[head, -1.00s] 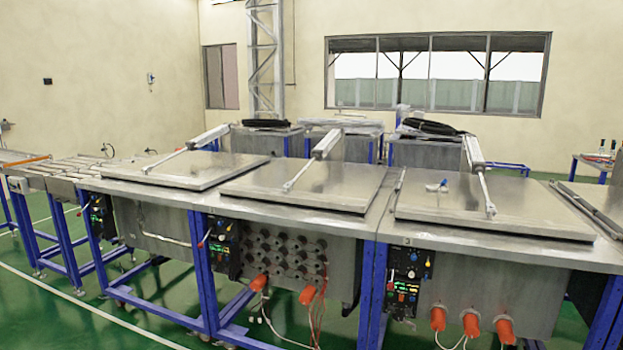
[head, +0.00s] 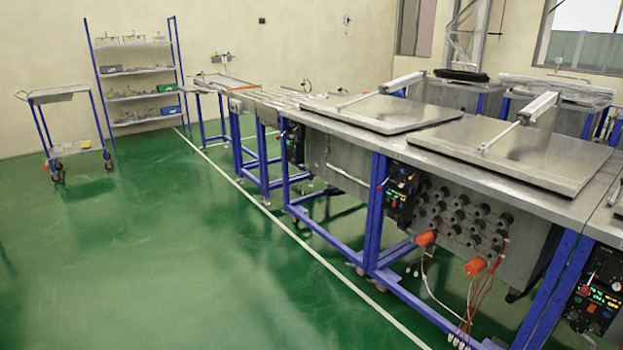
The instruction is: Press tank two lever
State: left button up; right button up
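Lidded steel tanks stand in a row on blue frames. The middle tank's lid (head: 515,150) is down flat, with a pneumatic cylinder (head: 520,122) attached above it. Its black control panel (head: 402,192) hangs at the front left, below the table edge. No number is readable on this panel, so I cannot confirm which tank is tank two. The left tank's lid (head: 382,110) is also down. Neither of my grippers is in view.
Another control panel (head: 600,290) is at the lower right. Orange plugs (head: 475,265) and loose cables (head: 470,310) hang below the middle tank. Wide green floor (head: 190,250) is clear on the left. A trolley (head: 65,120) and shelf rack (head: 135,80) stand behind.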

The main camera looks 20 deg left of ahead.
aim_at(379, 188)
jog(key=u, duration=0.3)
jog(key=i+z, duration=0.1)
jog(key=i, duration=0.45)
jog(key=i+j+z, duration=0.1)
jog(key=i, duration=0.45)
jog(key=i+j+z, duration=0.1)
jog(key=i, duration=0.45)
jog(key=i+j+z, duration=0.1)
jog(key=i+j, duration=0.15)
jog(key=i, duration=0.3)
jog(key=i+j+z, duration=0.1)
jog(key=i+j, duration=0.15)
jog(key=i, duration=0.3)
